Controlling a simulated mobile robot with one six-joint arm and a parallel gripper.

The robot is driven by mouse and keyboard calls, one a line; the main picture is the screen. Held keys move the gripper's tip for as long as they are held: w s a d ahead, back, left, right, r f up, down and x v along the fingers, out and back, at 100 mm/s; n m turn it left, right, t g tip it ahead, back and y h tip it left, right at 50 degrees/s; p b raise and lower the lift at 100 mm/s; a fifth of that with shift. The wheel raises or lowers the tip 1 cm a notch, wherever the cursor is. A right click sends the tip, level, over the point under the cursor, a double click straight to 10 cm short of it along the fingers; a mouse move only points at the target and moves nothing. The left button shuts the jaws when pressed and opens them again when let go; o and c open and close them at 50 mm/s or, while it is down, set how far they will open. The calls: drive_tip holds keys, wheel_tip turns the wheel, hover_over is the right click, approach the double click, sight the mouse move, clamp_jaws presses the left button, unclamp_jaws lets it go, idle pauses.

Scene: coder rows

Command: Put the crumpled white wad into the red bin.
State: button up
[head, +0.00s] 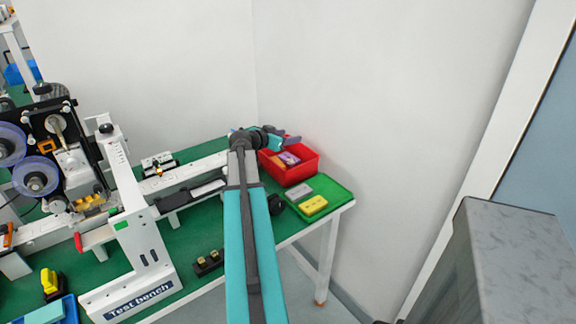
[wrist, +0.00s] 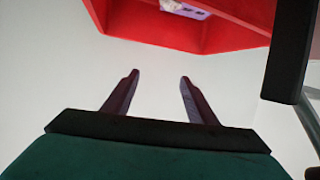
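The red bin (head: 304,170) stands at the back right corner of the green bench, by the wall. It holds purple and yellowish items (head: 288,159). The bin's red wall (wrist: 130,22) crosses the top of the wrist view. Inside it a small whitish crumpled thing, seemingly the white wad (wrist: 171,5), lies on or against a purple item (wrist: 193,12); the frame's top edge cuts it off. I cannot make out the wad in the head view. My gripper (head: 293,139) is above the bin's back side. In the wrist view its fingers (wrist: 158,78) are apart with nothing between them.
A green tray (head: 338,196) with a grey block (head: 299,192) and a yellow block (head: 313,205) sits in front of the bin. A test bench machine (head: 130,215) fills the left. White walls stand close behind. A grey cabinet (head: 500,255) is at right.

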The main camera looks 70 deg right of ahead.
drive_tip(key=shift+a, duration=0.1)
drive_tip(key=b+v, duration=0.2)
drive_tip(key=v, duration=1.1)
drive_tip(key=shift+a+r, duration=0.25)
drive_tip(key=shift+a, duration=0.05)
drive_tip(key=shift+w, duration=0.1)
idle(0.5)
